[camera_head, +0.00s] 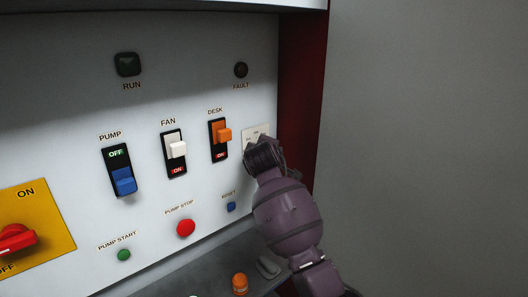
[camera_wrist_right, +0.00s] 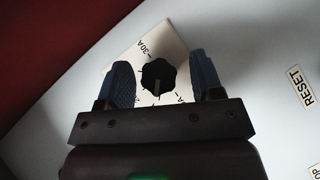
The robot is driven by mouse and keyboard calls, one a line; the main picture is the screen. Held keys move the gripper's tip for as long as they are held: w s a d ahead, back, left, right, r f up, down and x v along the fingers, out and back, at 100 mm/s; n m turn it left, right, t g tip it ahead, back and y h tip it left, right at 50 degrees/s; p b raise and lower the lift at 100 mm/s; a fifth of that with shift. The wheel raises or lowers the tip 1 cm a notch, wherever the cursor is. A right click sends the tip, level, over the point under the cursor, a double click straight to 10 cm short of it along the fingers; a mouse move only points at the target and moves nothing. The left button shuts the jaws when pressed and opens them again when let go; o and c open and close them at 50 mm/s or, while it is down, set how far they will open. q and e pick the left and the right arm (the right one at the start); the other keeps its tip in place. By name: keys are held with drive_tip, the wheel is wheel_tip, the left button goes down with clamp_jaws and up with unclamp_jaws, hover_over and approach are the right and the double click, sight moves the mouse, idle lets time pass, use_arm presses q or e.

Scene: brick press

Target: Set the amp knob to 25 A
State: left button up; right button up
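The amp knob (camera_wrist_right: 158,77) is black and round with a pale pointer line, which points toward the bottom of the right wrist view. It sits on a white scale plate (camera_wrist_right: 165,43) with a "30A" mark at upper left; other marks are partly hidden by my gripper. My right gripper (camera_wrist_right: 159,68) is open, with one finger on each side of the knob and a visible gap to each. In the head view, my right gripper (camera_head: 262,152) covers the knob and most of the plate (camera_head: 256,133). My left gripper is in neither view.
Left of the plate are the orange DESK switch (camera_head: 222,135), white FAN switch (camera_head: 176,149) and blue PUMP switch (camera_head: 123,180). Below are the blue RESET button (camera_head: 231,207) and red PUMP STOP button (camera_head: 186,228). A red side wall (camera_head: 303,100) stands close to the right.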

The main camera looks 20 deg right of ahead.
use_arm(q)
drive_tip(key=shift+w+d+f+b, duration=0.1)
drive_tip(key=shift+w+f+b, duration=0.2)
drive_tip(key=shift+b, duration=0.35)
use_arm(e)
drive_tip(key=v, duration=1)
drive_tip(key=shift+s+a, duration=0.15)
drive_tip(key=shift+s, duration=0.2)
